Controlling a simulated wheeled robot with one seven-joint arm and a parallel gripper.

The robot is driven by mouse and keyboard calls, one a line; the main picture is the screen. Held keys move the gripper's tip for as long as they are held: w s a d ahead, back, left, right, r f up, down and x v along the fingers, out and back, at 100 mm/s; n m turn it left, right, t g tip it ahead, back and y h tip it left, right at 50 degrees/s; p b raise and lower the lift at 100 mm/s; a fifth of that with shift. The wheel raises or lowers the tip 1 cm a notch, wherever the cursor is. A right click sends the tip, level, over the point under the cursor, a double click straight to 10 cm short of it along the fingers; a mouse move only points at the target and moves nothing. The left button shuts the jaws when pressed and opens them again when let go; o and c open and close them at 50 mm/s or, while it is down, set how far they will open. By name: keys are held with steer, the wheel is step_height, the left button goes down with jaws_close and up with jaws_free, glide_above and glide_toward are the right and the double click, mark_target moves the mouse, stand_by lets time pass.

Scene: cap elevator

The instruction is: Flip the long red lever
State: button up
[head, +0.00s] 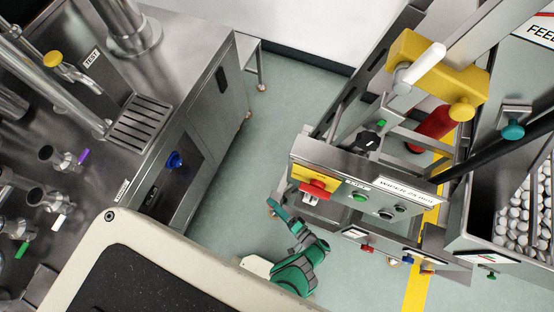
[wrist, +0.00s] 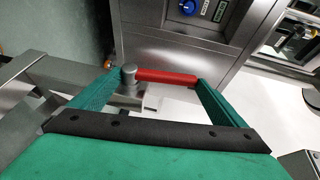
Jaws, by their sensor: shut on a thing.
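The long red lever (wrist: 168,77) shows in the wrist view as a red bar with a grey round hub at its left end. It lies crosswise between the green fingertips of my gripper (wrist: 155,82), with the hub against the left finger and the red end against the right one. My gripper is shut on it lengthwise. In the head view my gripper (head: 286,218) is low, below and left of the control panel (head: 350,180). The lever cannot be made out there.
A red button on a yellow plate (head: 317,187) is just above my gripper. A steel cabinet with a blue knob (head: 175,160) stands left. Green floor (head: 265,130) lies between.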

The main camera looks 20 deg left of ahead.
steer(key=shift+w, duration=0.15)
stand_by(0.3)
steer(key=o, duration=1.2)
steer(key=shift+c, duration=0.2)
steer(key=shift+d, duration=0.1)
steer(key=shift+s, duration=0.2)
steer(key=v, duration=1)
steer(key=shift+d, duration=0.4)
steer(key=shift+s, duration=0.1)
steer(key=shift+c, duration=0.6)
